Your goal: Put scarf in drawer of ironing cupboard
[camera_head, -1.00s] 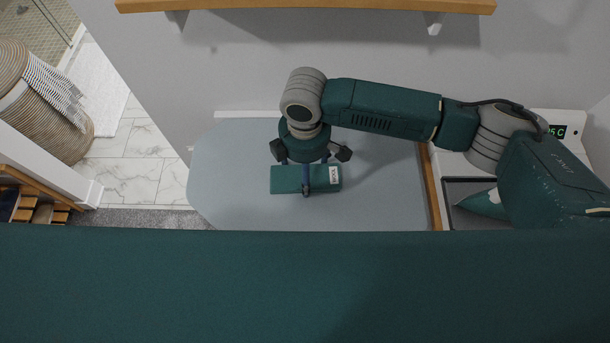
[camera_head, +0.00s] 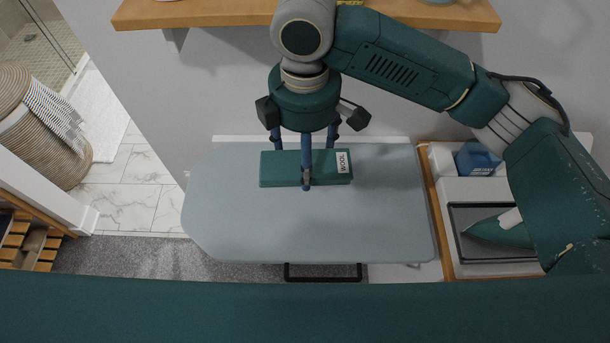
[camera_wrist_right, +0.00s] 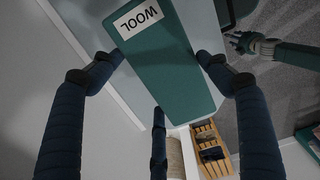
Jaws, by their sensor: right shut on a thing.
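The scarf is a folded green block with a white WOOL label (camera_head: 279,168); it also shows large in the right wrist view (camera_wrist_right: 168,72). My right gripper (camera_head: 306,180) points down and is shut on the scarf, its fingers at the scarf's sides. The scarf is over the back part of the pale blue ironing board (camera_head: 300,228), apparently raised above it. A black bar handle (camera_head: 322,279) shows below the board's front edge; the drawer's inside is not visible. My left gripper (camera_wrist_right: 240,42) is small at the right of the wrist view, empty-looking, its jaw state unclear.
A green iron (camera_head: 497,233) rests in a dark tray right of the board, with a blue box (camera_head: 478,158) behind it. A wooden shelf (camera_head: 225,14) runs along the back wall. A woven basket (camera_head: 38,130) stands at the left. The board's front half is clear.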

